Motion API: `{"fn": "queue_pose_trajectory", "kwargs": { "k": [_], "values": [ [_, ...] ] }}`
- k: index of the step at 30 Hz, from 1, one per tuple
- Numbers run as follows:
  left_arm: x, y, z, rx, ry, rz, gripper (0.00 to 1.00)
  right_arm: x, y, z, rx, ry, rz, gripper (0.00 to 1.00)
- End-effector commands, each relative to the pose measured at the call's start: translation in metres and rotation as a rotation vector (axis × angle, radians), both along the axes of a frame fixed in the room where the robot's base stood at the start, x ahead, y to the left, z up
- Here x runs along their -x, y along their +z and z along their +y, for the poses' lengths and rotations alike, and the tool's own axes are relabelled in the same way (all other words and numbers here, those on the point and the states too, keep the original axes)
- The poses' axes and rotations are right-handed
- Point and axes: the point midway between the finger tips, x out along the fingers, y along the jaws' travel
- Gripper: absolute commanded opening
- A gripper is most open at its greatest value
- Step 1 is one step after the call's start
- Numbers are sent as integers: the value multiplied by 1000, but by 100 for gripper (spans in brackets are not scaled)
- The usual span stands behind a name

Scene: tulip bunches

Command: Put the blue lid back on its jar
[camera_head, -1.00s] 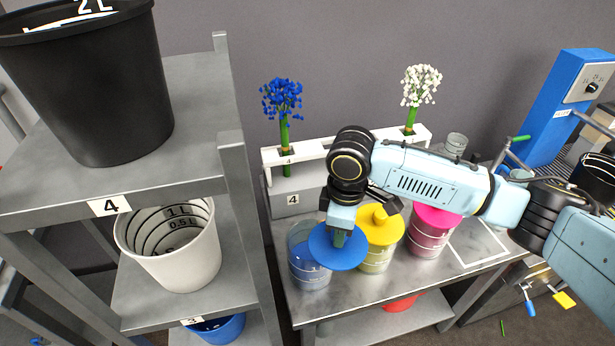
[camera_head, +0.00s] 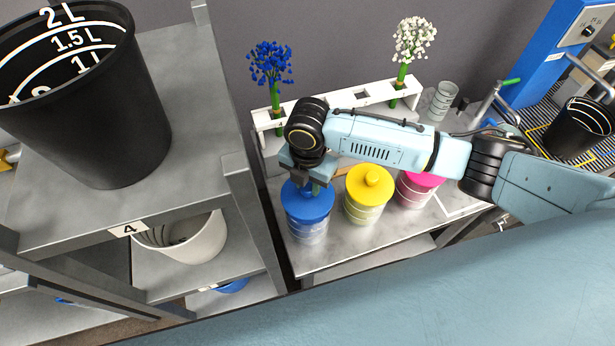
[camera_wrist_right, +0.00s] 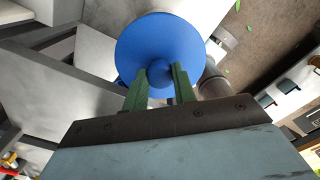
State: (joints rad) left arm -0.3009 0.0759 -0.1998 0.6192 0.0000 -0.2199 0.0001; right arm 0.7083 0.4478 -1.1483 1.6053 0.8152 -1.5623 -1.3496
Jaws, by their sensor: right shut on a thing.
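The blue lid (camera_head: 306,202) is at the top of its clear blue-tinted jar (camera_head: 308,233), at the left end of the row on the metal table. It looks level and lined up with the rim; whether it is fully seated I cannot tell. My right gripper (camera_head: 316,189) is above the lid, shut on its knob. In the right wrist view the green fingers (camera_wrist_right: 160,85) are on either side of the knob, and the lid (camera_wrist_right: 158,38) hides most of the jar. My left gripper is not in view.
A yellow-lidded jar (camera_head: 367,203) and a pink-lidded jar (camera_head: 414,190) stand to the right. Behind is a white rack (camera_head: 330,106) with blue and white flowers. A metal shelf (camera_head: 205,85) with a black bucket (camera_head: 110,125) is close on the left.

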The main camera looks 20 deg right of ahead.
Motion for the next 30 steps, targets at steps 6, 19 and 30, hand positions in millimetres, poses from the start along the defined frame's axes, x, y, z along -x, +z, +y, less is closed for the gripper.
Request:
{"fn": "queue_pose_trajectory", "kwargs": {
  "k": [6, 19, 30],
  "values": [
    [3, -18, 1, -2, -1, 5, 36, 0, -15, 0, 0, -2, -1, 4],
    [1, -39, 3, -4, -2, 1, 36, 0, -38, 0, 0, -3, 0, 4],
    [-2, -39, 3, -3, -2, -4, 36, 0, -41, 0, -1, -2, -1, 4]
  ]
}}
